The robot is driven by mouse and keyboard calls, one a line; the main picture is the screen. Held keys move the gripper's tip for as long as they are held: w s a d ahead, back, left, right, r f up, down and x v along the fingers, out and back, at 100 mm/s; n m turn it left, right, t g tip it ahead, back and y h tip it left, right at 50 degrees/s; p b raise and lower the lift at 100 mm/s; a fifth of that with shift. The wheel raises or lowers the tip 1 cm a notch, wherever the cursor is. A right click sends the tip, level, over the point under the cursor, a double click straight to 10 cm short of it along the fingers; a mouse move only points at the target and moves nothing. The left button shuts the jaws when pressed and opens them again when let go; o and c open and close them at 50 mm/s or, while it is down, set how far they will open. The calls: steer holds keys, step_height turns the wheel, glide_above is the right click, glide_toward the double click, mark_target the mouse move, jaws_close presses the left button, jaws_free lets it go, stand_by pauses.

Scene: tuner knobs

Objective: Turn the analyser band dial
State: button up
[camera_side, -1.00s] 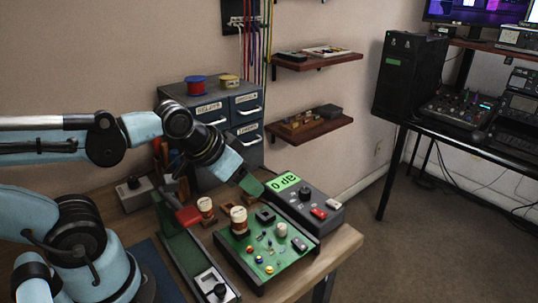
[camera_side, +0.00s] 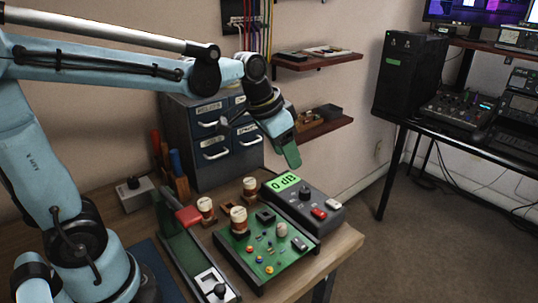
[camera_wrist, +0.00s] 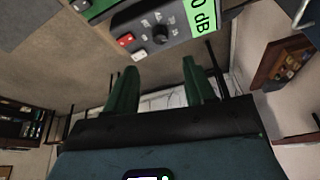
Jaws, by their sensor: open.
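The analyser (camera_side: 322,221) is a dark grey box with a bright green display (camera_side: 284,182) reading "0 dB". Its black round dial (camera_side: 305,193) sits on the top face, beside a red button and a white one. In the wrist view the dial (camera_wrist: 160,34) is in clear sight at the top, between the red button and the display (camera_wrist: 203,17). My gripper (camera_side: 292,160) is in the air above and behind the analyser, apart from the dial. In the wrist view its two green fingers (camera_wrist: 160,78) are spread with nothing between them.
A green circuit board tray (camera_side: 265,243) with small parts stands left of the analyser. A long green fixture (camera_side: 185,248) with a red handle lies further left. A drawer cabinet (camera_side: 215,150) and a wall shelf (camera_side: 310,128) stand behind. The table's right edge is close by.

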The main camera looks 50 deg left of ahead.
mark_target(305, 190)
steer(key=x, duration=1.2)
steer(key=shift+w+f, duration=0.1)
steer(key=shift+w, duration=0.15)
jaws_close()
stand_by(0.3)
steer(key=n+y, duration=0.1)
steer(key=n, duration=0.1)
steer(key=n+y, duration=0.1)
steer(key=n, duration=0.2)
steer(key=shift+d, duration=0.25)
steer(key=shift+n+g+y, duration=0.4)
steer(key=shift+n+y, duration=0.4)
steer(key=shift+n, duration=1.5)
